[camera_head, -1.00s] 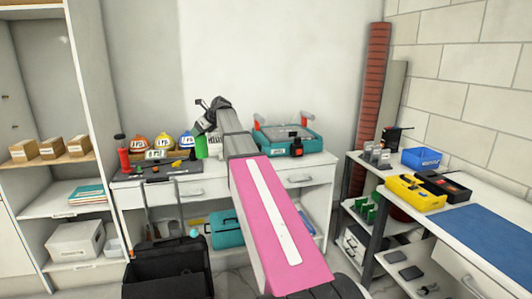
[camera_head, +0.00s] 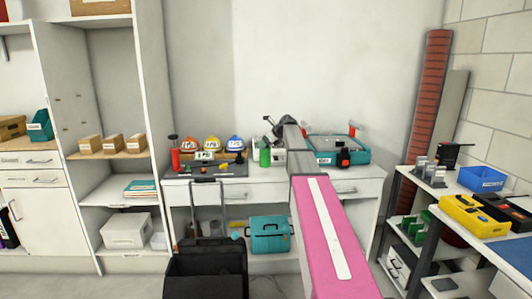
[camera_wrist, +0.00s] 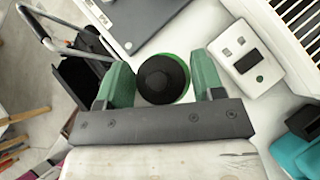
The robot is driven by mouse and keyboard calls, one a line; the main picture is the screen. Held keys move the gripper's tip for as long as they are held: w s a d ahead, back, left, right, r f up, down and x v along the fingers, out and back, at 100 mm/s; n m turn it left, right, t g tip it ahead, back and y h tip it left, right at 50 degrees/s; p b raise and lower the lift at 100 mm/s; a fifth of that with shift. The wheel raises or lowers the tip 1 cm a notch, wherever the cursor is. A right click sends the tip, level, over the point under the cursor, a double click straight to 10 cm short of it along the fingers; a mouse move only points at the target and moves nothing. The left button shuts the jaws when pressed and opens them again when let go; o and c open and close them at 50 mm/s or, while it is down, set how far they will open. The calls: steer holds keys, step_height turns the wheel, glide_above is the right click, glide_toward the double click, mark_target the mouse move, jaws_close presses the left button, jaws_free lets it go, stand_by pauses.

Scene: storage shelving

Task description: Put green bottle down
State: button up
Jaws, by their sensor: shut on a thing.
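The green bottle (camera_head: 265,153) is upright over the white desk (camera_head: 284,175), at the back, with its base close to the desk top; I cannot tell whether it touches. In the wrist view I look down on its round black cap (camera_wrist: 163,80) with a green rim of the bottle around it. My gripper (camera_wrist: 163,78) has its two green fingers on either side of the bottle and is shut on it. In the head view the end of my arm hides the fingers.
A white box (camera_wrist: 247,60) stands close right of the bottle in the wrist view. A dark flat case (camera_head: 213,168), coloured hard hats (camera_head: 212,144) and a red bottle (camera_head: 175,158) are to the left; a teal tray (camera_head: 338,150) is to the right. A black cart (camera_head: 206,272) stands in front.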

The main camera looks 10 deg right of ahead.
mark_target(265, 151)
steer(key=shift+d+f, duration=0.1)
steer(key=shift+f, duration=2)
steer(key=o, duration=1.4)
steer(key=shift+f, duration=0.15)
steer(key=shift+c, duration=0.2)
